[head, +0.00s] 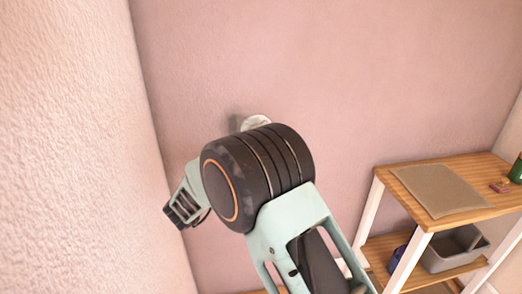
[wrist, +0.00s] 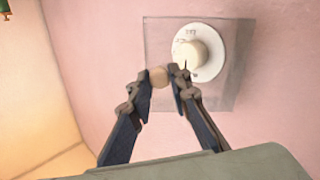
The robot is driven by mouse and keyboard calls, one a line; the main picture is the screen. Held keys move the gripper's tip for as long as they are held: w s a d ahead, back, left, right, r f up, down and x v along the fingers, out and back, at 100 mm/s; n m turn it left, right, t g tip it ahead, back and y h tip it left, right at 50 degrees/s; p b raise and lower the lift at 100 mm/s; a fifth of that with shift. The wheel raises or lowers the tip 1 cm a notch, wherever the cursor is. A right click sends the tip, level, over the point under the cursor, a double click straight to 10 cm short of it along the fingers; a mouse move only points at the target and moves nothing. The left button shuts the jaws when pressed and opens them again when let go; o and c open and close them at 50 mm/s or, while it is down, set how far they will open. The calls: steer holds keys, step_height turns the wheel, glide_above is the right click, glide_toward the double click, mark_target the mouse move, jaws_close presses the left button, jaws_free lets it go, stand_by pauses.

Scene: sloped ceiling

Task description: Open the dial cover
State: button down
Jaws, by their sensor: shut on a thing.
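In the wrist view a white round dial (wrist: 197,53) with a cream knob is on the pink wall. A clear square cover (wrist: 160,30) lies in front of it, and I cannot tell whether it stands away from the wall. A small round tan knob (wrist: 159,78) sits at the cover's lower left. My gripper (wrist: 161,75) is shut on this tan knob, with one finger on each side. In the head view the dial (head: 256,122) shows only in part above my dark arm joint, and my fingertips are hidden there.
A wooden shelf unit (head: 450,195) with white legs stands at the right in the head view. It bears a brown mat (head: 440,190) and, lower down, a grey bin (head: 455,248). A pale wall (head: 70,130) is close on the left. The wall above the dial is clear.

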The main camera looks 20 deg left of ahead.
steer(key=shift+s+a+r+m+g+h, duration=0.1)
steer(key=shift+s+a+m+g+h, duration=0.25)
steer(key=shift+a+m+h, duration=0.35)
steer(key=shift+s+a+r+m+g+h, duration=0.1)
steer(key=shift+s+a+m+g+h, duration=0.25)
steer(key=shift+h, duration=0.55)
steer(key=shift+a, duration=0.1)
steer(key=c, duration=1.8)
jaws_free()
steer(key=shift+f, duration=0.1)
steer(key=shift+o, duration=0.2)
step_height(320, 180, up, 10)
